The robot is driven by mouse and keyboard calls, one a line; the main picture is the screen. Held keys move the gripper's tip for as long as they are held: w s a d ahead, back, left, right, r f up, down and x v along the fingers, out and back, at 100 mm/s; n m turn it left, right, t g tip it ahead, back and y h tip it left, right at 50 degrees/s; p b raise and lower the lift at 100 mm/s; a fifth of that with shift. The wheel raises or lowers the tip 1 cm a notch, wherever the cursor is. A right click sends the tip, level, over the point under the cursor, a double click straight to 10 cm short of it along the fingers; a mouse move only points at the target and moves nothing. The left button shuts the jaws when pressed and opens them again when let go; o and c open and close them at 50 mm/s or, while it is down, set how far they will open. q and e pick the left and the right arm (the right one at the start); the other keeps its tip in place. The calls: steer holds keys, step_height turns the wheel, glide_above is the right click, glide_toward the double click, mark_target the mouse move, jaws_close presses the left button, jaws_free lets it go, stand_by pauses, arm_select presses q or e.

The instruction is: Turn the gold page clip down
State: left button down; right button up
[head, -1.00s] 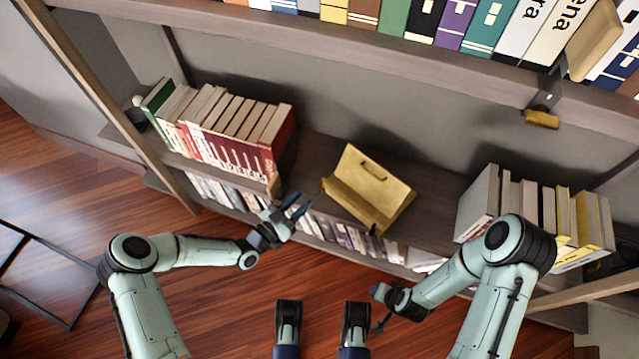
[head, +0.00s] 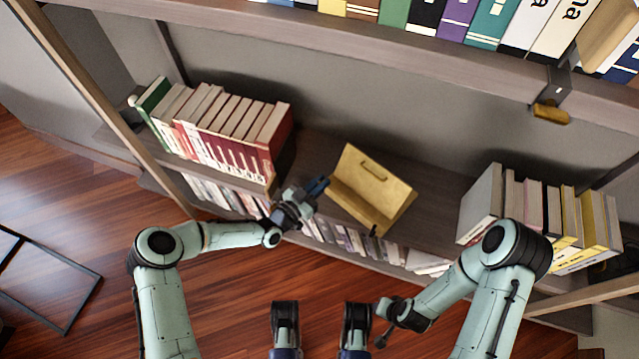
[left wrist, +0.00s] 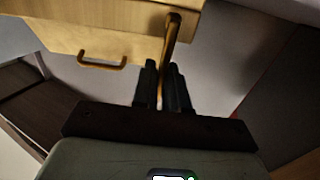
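A light wooden book stand (head: 368,190) with a gold handle on its panel stands on the middle shelf in the head view. The left wrist view shows its wooden board (left wrist: 95,40) at the upper left. The gold page clip (left wrist: 172,35) is a slim bar at the board's edge, running down between my left fingers. My left gripper (head: 318,187) is at the stand's left side. In the left wrist view its dark fingers (left wrist: 163,85) are closed around the clip. My right gripper (head: 384,325) is low, apart from the stand; its fingers are too small to read.
Red and white books (head: 225,130) stand left of the stand. Grey and yellow books (head: 540,215) stand to its right. An upper shelf (head: 400,50) of books overhangs, with a gold-tipped bracket (head: 550,114) below it. Shelf space beside the stand is clear.

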arm_select(q)
steer(key=shift+s+d+m, duration=0.1)
steer(key=shift+s+m, duration=0.05)
steer(key=shift+m, duration=0.15)
arm_select(e)
steer(key=shift+w, duration=0.1)
arm_select(q)
steer(key=m, duration=0.1)
steer(key=d+m, duration=0.1)
steer(key=shift+s+m, duration=0.3)
steer(key=shift+s, duration=0.1)
steer(key=shift+s+d+f+m, duration=0.25)
steer(key=shift+s+d+m, duration=0.05)
steer(key=shift+m, duration=0.65)
steer(key=shift+s+d+f+m, duration=0.25)
steer(key=shift+m, duration=0.7)
arm_select(e)
steer(key=shift+w+a+r, duration=0.1)
steer(key=shift+w+r, duration=0.3)
steer(key=shift+r, duration=0.05)
arm_select(q)
steer(key=c, duration=1.2)
jaws_free()
steer(key=shift+c, duration=0.2)
